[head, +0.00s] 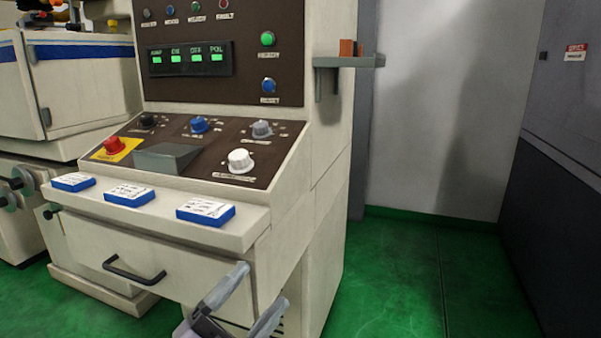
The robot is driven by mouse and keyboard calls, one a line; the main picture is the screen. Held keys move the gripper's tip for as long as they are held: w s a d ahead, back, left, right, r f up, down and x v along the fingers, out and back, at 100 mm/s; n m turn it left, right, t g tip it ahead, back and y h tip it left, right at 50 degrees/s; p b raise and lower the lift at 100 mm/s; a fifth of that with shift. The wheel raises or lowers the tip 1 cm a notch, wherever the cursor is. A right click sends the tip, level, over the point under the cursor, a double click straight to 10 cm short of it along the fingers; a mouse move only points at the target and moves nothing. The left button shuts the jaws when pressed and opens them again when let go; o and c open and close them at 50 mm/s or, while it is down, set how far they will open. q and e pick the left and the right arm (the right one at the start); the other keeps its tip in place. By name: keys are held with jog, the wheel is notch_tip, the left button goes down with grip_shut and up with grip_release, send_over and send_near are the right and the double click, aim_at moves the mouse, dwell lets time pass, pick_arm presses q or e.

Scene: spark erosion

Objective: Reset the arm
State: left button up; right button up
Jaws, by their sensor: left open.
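My left gripper (245,312) is at the bottom of the head view, in front of the lower right part of the control cabinet (325,200). Its two grey fingers are spread apart with nothing between them. It is to the right of the black handle (134,271) on the drawer (185,275) and apart from it. The drawer appears shut. My right gripper is not in view.
Several blue-and-white blocks lie on the ledge, one at its right end (205,211). Above are a red button (114,145), knobs and a lit display (190,58). A small shelf (349,61) juts from the cabinet's right side. Green floor (390,285) is clear at right, before a dark cabinet (562,200).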

pick_arm(q)
jog(key=s+a+f+n+y, duration=0.2)
jog(key=a+f+n+y, duration=0.3)
jog(key=f, duration=0.4)
jog(key=s+a+f+n+y, duration=0.2)
jog(key=a+f+n+y, duration=0.1)
jog(key=f+n+y, duration=0.45)
jog(key=s+a+f+n+g+y, duration=0.1)
jog(key=s+a+f+n+g, duration=0.15)
jog(key=s+f, duration=0.35)
jog(key=s+a+f+n+g, duration=0.25)
jog(key=s+f+g, duration=0.2)
jog(key=f, duration=0.35)
notch_tip(320, 180, up, 9)
jog(key=s+p, duration=0.1)
jog(key=p, duration=1.1)
jog(key=shift+s+a+f+y, duration=0.2)
jog(key=shift+s+a+y, duration=0.15)
jog(key=shift+s, duration=0.05)
jog(key=shift+n+t, duration=0.25)
jog(key=shift+t, duration=0.05)
jog(key=shift+c, duration=0.4)
jog(key=c, duration=0.5)
